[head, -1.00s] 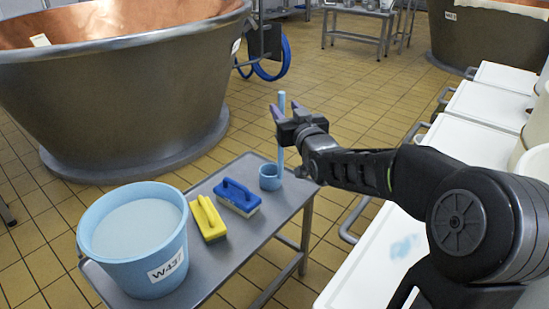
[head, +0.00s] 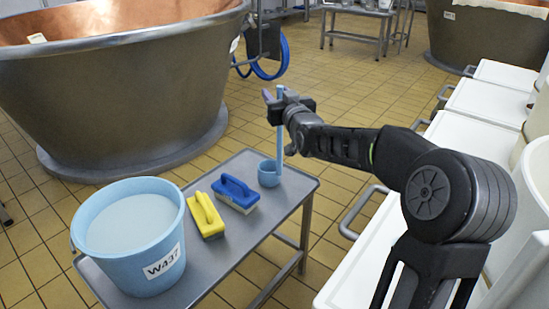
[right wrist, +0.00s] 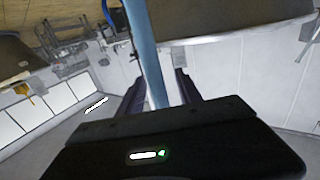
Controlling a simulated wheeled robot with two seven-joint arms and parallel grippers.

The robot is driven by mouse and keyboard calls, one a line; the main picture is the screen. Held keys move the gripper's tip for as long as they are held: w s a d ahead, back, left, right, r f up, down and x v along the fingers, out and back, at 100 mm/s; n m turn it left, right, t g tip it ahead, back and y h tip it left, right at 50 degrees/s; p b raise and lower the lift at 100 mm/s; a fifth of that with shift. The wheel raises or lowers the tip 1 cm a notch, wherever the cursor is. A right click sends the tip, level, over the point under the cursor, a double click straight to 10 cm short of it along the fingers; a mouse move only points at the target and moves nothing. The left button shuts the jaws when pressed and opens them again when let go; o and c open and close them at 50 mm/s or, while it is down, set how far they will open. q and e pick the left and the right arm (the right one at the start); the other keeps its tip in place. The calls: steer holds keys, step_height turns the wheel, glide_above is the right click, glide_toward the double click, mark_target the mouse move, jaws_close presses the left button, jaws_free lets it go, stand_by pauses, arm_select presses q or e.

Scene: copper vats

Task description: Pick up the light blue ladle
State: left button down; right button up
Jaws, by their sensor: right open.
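The light blue ladle (head: 279,135) stands upright on the grey table, its cup (head: 269,174) resting near the far right corner and its long handle pointing up. My right gripper (head: 277,98) is open at the upper part of the handle. In the right wrist view the handle (right wrist: 144,45) runs down between the two dark fingers of the gripper (right wrist: 158,88), nearer the left finger. Whether a finger touches it I cannot tell. My left gripper is not in view.
On the grey table (head: 232,256) stand a light blue bucket (head: 115,262) labelled W437, a yellow brush (head: 205,214) and a blue brush (head: 236,192). A large copper vat (head: 130,95) stands behind. White containers (head: 475,130) line the right side.

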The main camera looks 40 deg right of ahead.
steer(key=shift+w+d, duration=0.1)
steer(key=shift+w, duration=0.2)
stand_by(0.4)
jaws_close()
stand_by(0.6)
